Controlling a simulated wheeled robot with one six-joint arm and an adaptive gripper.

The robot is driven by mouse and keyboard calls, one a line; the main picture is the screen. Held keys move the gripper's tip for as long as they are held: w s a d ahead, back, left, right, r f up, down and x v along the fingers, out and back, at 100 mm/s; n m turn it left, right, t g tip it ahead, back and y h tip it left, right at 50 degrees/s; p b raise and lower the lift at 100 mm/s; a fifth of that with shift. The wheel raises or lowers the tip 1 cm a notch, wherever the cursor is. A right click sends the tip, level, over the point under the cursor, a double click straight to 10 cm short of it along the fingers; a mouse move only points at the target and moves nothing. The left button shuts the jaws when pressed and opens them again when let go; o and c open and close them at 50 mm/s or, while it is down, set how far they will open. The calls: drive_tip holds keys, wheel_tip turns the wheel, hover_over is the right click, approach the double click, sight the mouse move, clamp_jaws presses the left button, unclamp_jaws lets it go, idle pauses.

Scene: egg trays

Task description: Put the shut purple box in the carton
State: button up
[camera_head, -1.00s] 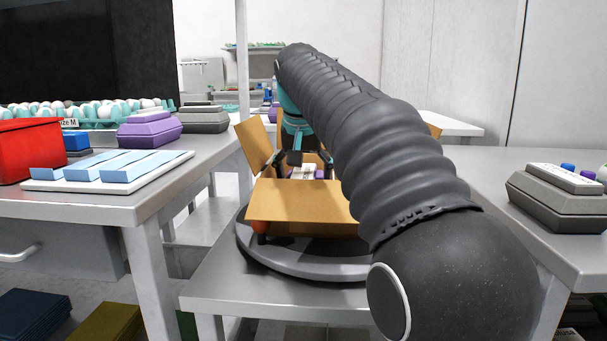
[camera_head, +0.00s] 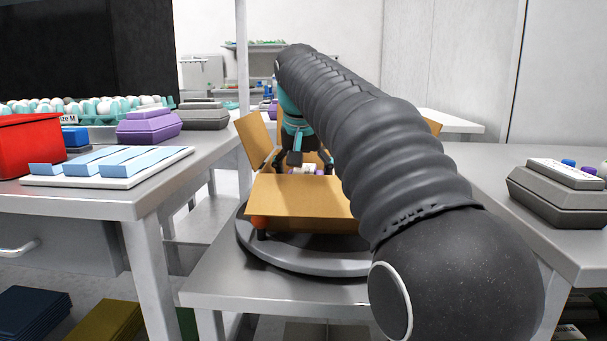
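The carton (camera_head: 300,197) is a brown cardboard box with its flaps up, on a round grey turntable. My gripper (camera_head: 303,165) is over its opening, pointing down, with its dark fingers spread apart. A thing with a white top and purple parts (camera_head: 318,171) lies low between the fingers, inside the carton. It is mostly hidden by the front flap, so I cannot tell whether it is the shut purple box. Another shut purple box (camera_head: 148,128) sits on the left table. My arm hides the carton's right side.
The left table (camera_head: 150,192) holds a red bin (camera_head: 30,146), a white tray with pale blue flaps (camera_head: 170,155) and egg trays (camera_head: 100,110). A shut grey box (camera_head: 203,117) is behind. The right table (camera_head: 480,182) holds another grey box (camera_head: 555,205).

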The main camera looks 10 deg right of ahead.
drive_tip(key=o, duration=0.9)
drive_tip(key=shift+f, duration=0.1)
drive_tip(key=shift+c, duration=0.2)
